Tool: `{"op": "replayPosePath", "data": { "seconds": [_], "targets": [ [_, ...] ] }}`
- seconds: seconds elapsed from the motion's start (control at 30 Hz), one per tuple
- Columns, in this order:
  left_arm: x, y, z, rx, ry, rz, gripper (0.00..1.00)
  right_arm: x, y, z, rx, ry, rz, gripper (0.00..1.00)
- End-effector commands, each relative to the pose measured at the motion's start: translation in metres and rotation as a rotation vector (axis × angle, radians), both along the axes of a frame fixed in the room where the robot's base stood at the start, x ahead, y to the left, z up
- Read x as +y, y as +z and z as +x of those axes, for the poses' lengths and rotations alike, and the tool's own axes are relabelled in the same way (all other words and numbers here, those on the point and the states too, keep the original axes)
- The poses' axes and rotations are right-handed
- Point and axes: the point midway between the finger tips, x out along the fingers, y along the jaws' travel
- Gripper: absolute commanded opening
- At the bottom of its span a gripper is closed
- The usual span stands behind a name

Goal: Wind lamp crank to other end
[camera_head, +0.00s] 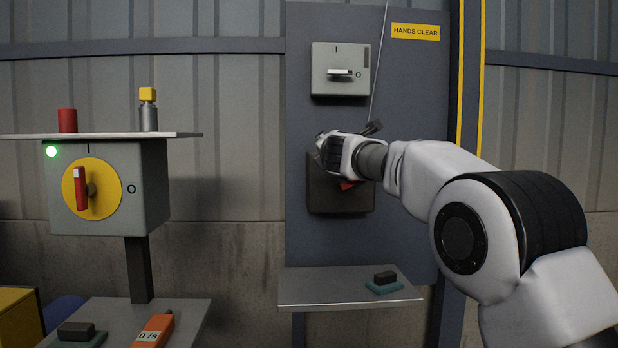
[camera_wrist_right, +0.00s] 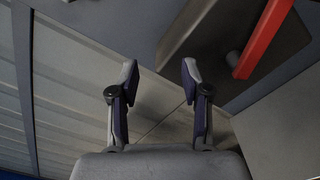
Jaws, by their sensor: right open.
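A dark box (camera_head: 325,202) is fixed to the grey panel, and a red bar (camera_head: 347,185) shows on it below my right wrist. I take this bar for the crank; my arm hides most of it and its pivot. In the right wrist view the red bar (camera_wrist_right: 262,42) crosses the dark box (camera_wrist_right: 270,65) at the upper right. My right gripper (camera_wrist_right: 160,78) is open and empty, with the bar to the right of its fingers, apart from them. In the head view my right gripper (camera_head: 325,148) is in front of the box's upper part. My left gripper is not in view.
Above is a grey switch box (camera_head: 341,88) with a small lever. A shelf (camera_head: 320,290) holding a dark block (camera_head: 385,277) is below.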

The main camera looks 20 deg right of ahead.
Motion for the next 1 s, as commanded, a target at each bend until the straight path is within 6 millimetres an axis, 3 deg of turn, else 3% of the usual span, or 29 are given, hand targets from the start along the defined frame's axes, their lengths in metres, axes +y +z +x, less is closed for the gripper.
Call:
{"op": "replayPosePath", "data": {
  "seconds": [0.2, 0.4, 0.6, 0.83, 0.87, 0.97, 1.0],
  "targets": [
    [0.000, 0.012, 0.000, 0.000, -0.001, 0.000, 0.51, 0.036, -0.034, 0.010, 0.128, -0.002, -0.503, 0.47],
    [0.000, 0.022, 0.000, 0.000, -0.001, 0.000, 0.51, 0.050, -0.066, 0.014, 0.219, -0.004, -0.880, 0.47],
    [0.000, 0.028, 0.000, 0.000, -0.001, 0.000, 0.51, 0.052, -0.082, 0.014, 0.257, -0.007, -1.051, 0.47],
    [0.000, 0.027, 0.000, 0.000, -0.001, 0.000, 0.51, 0.052, -0.085, 0.014, 0.259, -0.008, -1.062, 0.47],
    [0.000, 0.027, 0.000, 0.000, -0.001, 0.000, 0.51, 0.052, -0.084, 0.014, 0.259, -0.008, -1.062, 0.40],
    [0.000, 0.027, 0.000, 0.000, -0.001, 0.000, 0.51, 0.052, -0.084, 0.014, 0.268, -0.008, -1.100, 0.05],
    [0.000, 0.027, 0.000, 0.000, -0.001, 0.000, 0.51, 0.052, -0.084, 0.014, 0.279, -0.011, -1.148, 0.00]
  ]
}}
